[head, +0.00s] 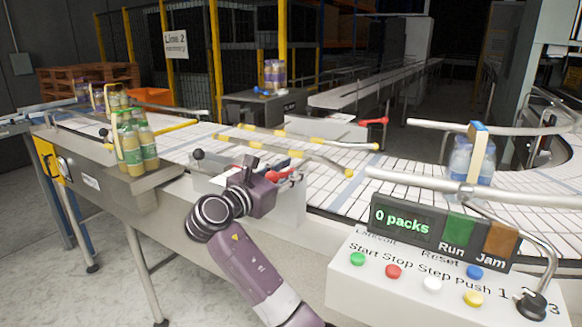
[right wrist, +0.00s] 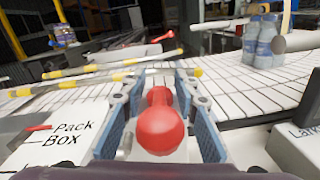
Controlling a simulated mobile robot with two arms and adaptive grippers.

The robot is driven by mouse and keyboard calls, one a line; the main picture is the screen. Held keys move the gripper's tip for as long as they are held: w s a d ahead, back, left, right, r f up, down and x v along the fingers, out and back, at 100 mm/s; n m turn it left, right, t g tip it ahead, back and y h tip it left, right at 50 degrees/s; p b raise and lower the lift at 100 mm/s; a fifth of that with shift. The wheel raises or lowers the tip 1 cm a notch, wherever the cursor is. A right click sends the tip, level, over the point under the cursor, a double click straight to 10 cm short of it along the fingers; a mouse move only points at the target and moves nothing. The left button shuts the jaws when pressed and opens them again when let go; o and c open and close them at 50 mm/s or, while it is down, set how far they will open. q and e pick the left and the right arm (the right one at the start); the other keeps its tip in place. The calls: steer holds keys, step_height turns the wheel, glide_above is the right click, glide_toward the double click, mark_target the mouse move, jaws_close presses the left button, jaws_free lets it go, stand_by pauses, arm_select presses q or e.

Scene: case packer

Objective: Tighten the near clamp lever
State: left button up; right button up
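The near clamp lever (right wrist: 160,127) is red with a round knob end that faces the camera in the right wrist view. It lies between the two blue-padded fingers of my right gripper (right wrist: 161,84), with visible gaps at its sides. In the head view a red part of the near lever (head: 279,176) shows at the fingers of my right gripper (head: 287,166), partly hidden by them. The fingers are spread and not closed on it. A second red lever, the far clamp lever (head: 374,121), stands across the conveyor. My left gripper is out of view.
Yellow-and-silver guide rails (head: 290,146) run over the white conveyor (head: 345,200). A control panel (head: 440,275) reading "0 packs" stands at the right front. Bottles (head: 135,148) stand at left; a bottle pack (head: 469,160) is on the belt at right.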

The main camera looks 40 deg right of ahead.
steer(key=c, duration=0.8)
jaws_close()
